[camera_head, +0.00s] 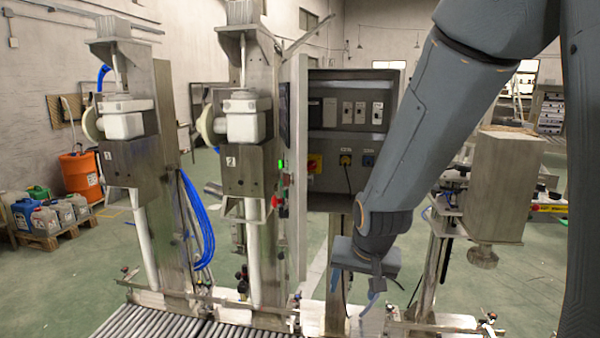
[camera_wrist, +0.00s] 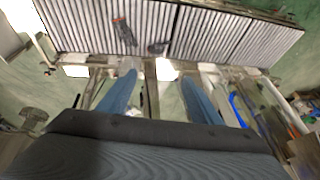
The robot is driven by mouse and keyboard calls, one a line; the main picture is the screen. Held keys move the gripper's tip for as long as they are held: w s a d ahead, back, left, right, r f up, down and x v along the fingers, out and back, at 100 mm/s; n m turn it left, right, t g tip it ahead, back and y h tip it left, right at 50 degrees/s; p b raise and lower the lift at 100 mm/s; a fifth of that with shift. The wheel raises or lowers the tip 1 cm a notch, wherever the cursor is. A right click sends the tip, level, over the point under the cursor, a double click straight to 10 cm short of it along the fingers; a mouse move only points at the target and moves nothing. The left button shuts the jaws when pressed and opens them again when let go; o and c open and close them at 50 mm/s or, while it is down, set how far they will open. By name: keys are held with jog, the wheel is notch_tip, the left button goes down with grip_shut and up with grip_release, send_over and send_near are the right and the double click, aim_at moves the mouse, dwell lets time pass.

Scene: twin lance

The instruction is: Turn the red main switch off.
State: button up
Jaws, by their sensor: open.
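The switch does not clearly show in the wrist view.
The panel (camera_head: 347,128) stands beside its open door (camera_head: 303,170). Two filling stations (camera_head: 245,150) stand left. A roller conveyor (camera_wrist: 210,38) runs below. A metal box on a stand (camera_head: 500,185) is right of my arm. An orange drum (camera_head: 80,175) stands far left.

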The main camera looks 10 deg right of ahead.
jog(key=w+m+t+b, duration=0.25)
jog(key=w+m, duration=0.25)
jog(key=w, duration=0.9)
jog(key=m+t+b, duration=0.3)
jog(key=m+t, duration=1.1)
jog(key=m, duration=0.4)
send_near(312, 167)
jog(key=w, duration=0.1)
jog(key=shift+h, duration=0.4)
jog(key=shift+a+p+x, duration=0.15)
jog(key=shift+p+x, duration=0.3)
jog(key=shift+x, duration=1.55)
jog(key=shift+a+p+x, duration=0.15)
jog(key=shift+p+x, duration=0.3)
jog(key=shift+x, duration=1.5)
jog(key=shift+r, duration=0.15)
jog(key=c, duration=1.1)
